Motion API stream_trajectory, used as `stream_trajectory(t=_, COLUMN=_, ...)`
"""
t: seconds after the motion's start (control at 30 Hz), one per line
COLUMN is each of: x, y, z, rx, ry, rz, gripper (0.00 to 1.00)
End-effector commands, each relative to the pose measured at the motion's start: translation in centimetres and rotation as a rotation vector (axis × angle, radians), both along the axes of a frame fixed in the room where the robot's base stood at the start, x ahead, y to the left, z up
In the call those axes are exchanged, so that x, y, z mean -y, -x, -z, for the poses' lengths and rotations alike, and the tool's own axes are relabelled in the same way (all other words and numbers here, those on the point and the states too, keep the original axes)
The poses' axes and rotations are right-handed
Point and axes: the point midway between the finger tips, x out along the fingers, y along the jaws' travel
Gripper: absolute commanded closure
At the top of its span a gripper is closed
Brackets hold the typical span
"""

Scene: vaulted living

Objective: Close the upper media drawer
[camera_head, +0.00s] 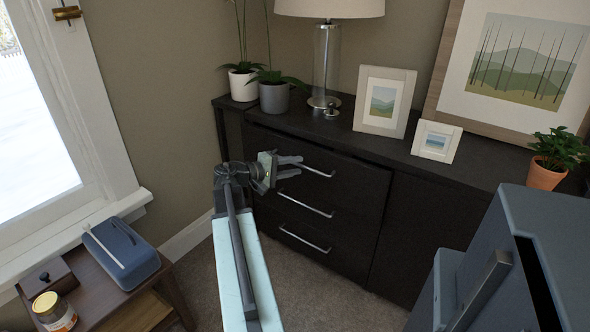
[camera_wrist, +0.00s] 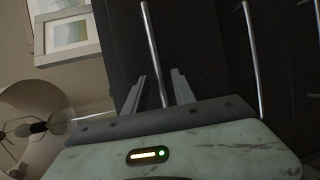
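The dark media cabinet (camera_head: 384,151) has a stack of three drawers with bar handles. The upper media drawer (camera_head: 348,186) looks slightly forward of the cabinet front, though how far is hard to tell. Its handle (camera_head: 319,172) runs vertically in the wrist view (camera_wrist: 151,45). My gripper (camera_head: 296,167) is at the left part of this handle. In the wrist view my gripper (camera_wrist: 158,82) is open, with one finger on each side of the bar and gaps between. Contact with the drawer front cannot be told.
The middle handle (camera_head: 306,206) and lower handle (camera_head: 304,240) sit below. A lamp (camera_head: 326,62), plant pots (camera_head: 273,97) and framed pictures (camera_head: 384,102) stand on the cabinet. A side table (camera_head: 113,284) with a blue box (camera_head: 122,252) is at left. Carpet (camera_head: 290,281) below is clear.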

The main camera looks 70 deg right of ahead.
Motion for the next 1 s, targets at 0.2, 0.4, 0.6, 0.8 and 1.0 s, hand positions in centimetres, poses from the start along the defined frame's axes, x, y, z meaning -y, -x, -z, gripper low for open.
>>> stream_trajectory(t=0.2, x=0.48, y=0.34, z=0.11, rx=0.000, ry=0.000, rz=-0.002, gripper=0.69)
stream_trajectory(t=0.4, x=0.46, y=0.32, z=0.12, rx=0.000, ry=0.000, rz=-0.001, gripper=0.94)
stream_trajectory(t=0.6, x=0.45, y=0.32, z=0.11, rx=0.001, ry=-0.001, rz=-0.001, gripper=1.00)
stream_trajectory(t=0.8, x=0.44, y=0.31, z=0.12, rx=0.001, ry=-0.001, rz=-0.001, gripper=1.00)
stream_trajectory(t=1.0, x=0.43, y=0.32, z=0.13, rx=0.001, ry=-0.001, rz=-0.001, gripper=1.00)
